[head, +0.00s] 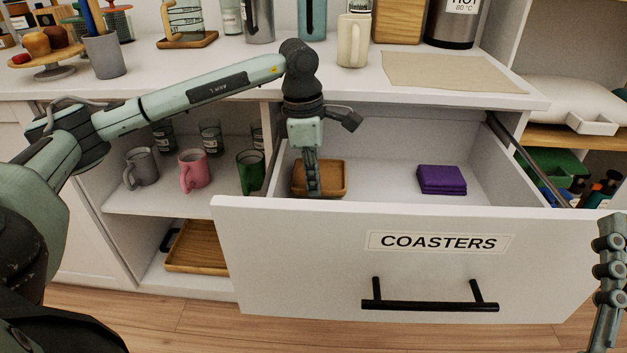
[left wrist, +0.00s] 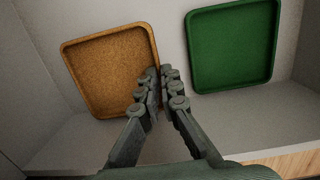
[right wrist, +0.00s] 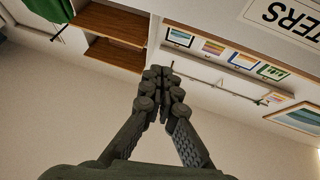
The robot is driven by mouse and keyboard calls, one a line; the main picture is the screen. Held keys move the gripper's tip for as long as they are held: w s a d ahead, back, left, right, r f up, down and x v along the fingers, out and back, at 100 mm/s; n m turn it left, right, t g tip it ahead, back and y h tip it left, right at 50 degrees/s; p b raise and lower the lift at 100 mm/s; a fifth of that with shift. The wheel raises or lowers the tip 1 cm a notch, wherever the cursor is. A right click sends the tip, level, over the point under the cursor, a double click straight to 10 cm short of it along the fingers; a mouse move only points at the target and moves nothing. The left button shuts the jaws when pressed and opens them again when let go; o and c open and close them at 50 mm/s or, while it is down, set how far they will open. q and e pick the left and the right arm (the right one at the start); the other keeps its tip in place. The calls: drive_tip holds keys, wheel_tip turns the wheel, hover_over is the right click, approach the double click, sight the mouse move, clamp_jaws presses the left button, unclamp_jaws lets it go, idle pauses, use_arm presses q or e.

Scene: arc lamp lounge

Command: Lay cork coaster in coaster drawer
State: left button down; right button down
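The coaster drawer (head: 330,235), labelled COASTERS, is pulled open. The square, rimmed cork coaster (head: 338,179) is inside its left part, level and low; whether it rests on the floor is unclear. My left gripper (head: 315,193) reaches down into the drawer with its fingers close together on the coaster's rim. In the left wrist view the cork coaster (left wrist: 105,70) runs up to the narrow gap between the fingertips (left wrist: 160,72). My right gripper (head: 609,300) is outside the drawer at the right. In the right wrist view its fingertips (right wrist: 160,78) meet with nothing between them.
A purple stack (head: 441,180) lies in the drawer's right part. A green square tray-like piece (left wrist: 232,45) lies beside the cork coaster in the left wrist view. Mugs (head: 194,171) stand on the open shelf left. The countertop (head: 300,62) overhangs the drawer's back.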

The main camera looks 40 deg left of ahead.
use_arm(q)
drive_tip(key=shift+f, duration=0.2)
use_arm(e)
drive_tip(key=shift+d+r, duration=0.1)
drive_tip(key=shift+d, duration=0.05)
use_arm(q)
drive_tip(key=c, duration=1.7)
unclamp_jaws()
use_arm(e)
drive_tip(key=shift+r, duration=0.1)
